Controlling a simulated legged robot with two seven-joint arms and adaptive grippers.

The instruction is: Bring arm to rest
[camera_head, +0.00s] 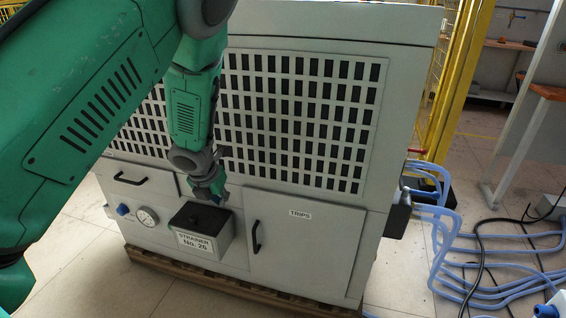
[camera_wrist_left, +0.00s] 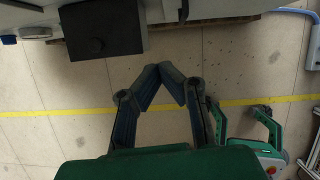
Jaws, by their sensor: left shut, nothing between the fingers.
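My left gripper (camera_head: 210,198) hangs from the green arm in front of the heater cabinet, just above or in front of the strainer box in the head view. In the left wrist view its dark fingers (camera_wrist_left: 161,68) meet at the tips with nothing between them. The dark box labelled "STRAINER No. 25" (camera_head: 200,243) juts from the cabinet front. The box also shows in the left wrist view (camera_wrist_left: 115,38), where the fingertips look apart from it. My right gripper cannot be made out in the head view.
The grey cabinet (camera_head: 300,232) has a grille, a "TRIPS" door with a black handle (camera_head: 256,237), and a gauge (camera_head: 147,217). It stands on a wooden pallet (camera_head: 235,287). Blue hoses (camera_head: 437,240) run along its right side. A yellow frame (camera_head: 458,80) stands behind.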

